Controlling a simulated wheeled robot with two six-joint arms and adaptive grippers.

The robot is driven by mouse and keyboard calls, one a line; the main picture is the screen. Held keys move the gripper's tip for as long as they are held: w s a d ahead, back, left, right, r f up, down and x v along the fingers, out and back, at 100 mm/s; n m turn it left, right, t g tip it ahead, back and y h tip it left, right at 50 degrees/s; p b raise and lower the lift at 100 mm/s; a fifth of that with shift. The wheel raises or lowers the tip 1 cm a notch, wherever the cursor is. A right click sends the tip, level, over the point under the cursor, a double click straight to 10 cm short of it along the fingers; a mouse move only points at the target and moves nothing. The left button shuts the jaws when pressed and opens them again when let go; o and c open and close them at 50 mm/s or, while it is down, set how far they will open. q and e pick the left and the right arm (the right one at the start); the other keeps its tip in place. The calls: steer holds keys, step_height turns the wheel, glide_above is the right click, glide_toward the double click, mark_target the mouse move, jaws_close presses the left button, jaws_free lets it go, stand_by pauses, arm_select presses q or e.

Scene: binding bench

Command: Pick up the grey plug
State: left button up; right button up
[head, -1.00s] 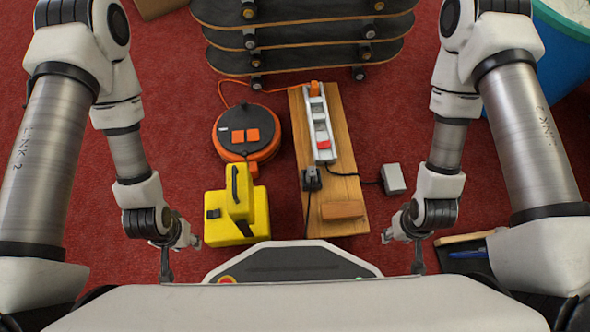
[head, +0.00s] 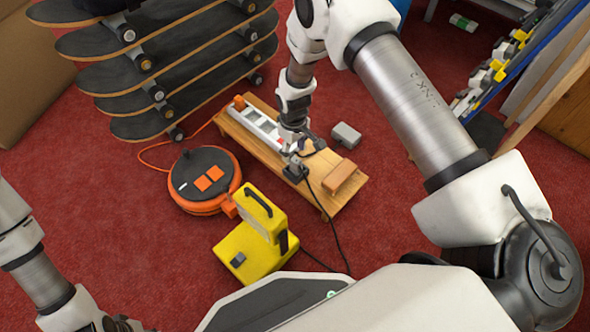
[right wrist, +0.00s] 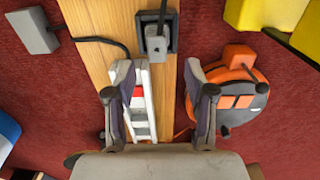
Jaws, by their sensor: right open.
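The grey plug (right wrist: 156,46) sits in a dark square holder (right wrist: 172,36) on the wooden board (right wrist: 100,62), with a dark cord leaving it at the top of the right wrist view. In the head view the plug is largely hidden by my right gripper (head: 291,156), which is over the board near the holder (head: 296,173). In the right wrist view my right gripper (right wrist: 157,78) is open, its fingertips apart on either side of the plug's line and just short of it.
A white power strip (head: 262,129) with a red switch and a brown block (head: 340,176) are on the board. A grey box (head: 346,134) lies beside it. An orange cable reel (head: 202,206), a yellow case (head: 245,256) and stacked skateboards (head: 180,55) are to the left.

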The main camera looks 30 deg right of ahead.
mark_target(296, 160)
steer(key=f+b, duration=0.1)
steer(key=f, duration=0.1)
steer(key=f+b, duration=0.1)
steer(key=f, duration=0.1)
steer(key=f+b, duration=0.2)
steer(key=shift+s+d+f, duration=0.15)
steer(key=shift+d+f, duration=0.1)
steer(key=shift+f, duration=0.1)
steer(key=shift+r, duration=0.25)
jaws_close()
step_height(296, 160, up, 10)
steer(key=p, duration=0.6)
